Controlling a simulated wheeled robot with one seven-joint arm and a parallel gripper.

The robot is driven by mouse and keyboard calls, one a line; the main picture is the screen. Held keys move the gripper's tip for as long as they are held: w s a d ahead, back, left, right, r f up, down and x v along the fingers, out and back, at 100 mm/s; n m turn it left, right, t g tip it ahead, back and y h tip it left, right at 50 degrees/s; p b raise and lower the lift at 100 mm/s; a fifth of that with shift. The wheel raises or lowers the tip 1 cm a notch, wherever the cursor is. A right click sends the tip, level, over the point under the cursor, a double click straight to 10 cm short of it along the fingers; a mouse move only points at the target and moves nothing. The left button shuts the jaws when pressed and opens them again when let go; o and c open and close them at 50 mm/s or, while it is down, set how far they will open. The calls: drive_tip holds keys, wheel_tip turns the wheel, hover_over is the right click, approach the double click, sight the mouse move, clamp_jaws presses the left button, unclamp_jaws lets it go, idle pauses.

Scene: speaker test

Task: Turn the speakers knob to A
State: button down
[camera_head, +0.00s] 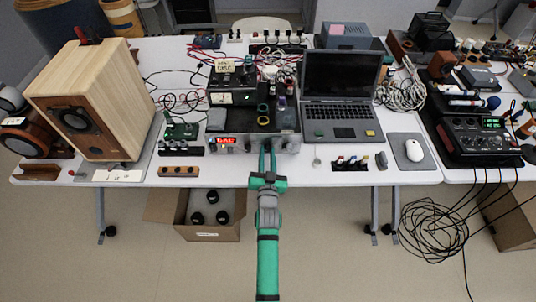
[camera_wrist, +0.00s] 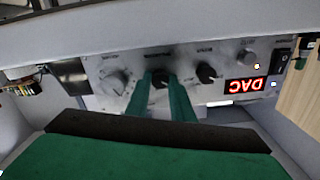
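The silver amplifier front panel (camera_wrist: 222,55) fills the upper wrist view, upside down, with a red lit DAC display (camera_wrist: 246,86). A black knob (camera_wrist: 160,81) sits between the green fingers of my gripper (camera_wrist: 160,76). One finger is on each side of it; I cannot tell whether they touch or press it. Another black knob (camera_wrist: 207,73) and a large silver knob (camera_wrist: 117,82) flank it. The small panel labels are too blurred to read. In the head view my gripper (camera_head: 267,147) reaches the amplifier front (camera_head: 288,146), right of the red display.
A laptop (camera_head: 341,100) stands right of the amplifier and a wooden speaker (camera_head: 92,100) at the left. Small jacks (camera_head: 350,163) lie at the table's front edge. An open cardboard box (camera_head: 208,234) is under the table.

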drive_tip(key=shift+s+m, duration=0.15)
drive_tip(key=shift+m, duration=0.25)
drive_tip(key=m, duration=0.2)
drive_tip(key=shift+m, duration=2.5)
drive_tip(key=shift+d, duration=0.25)
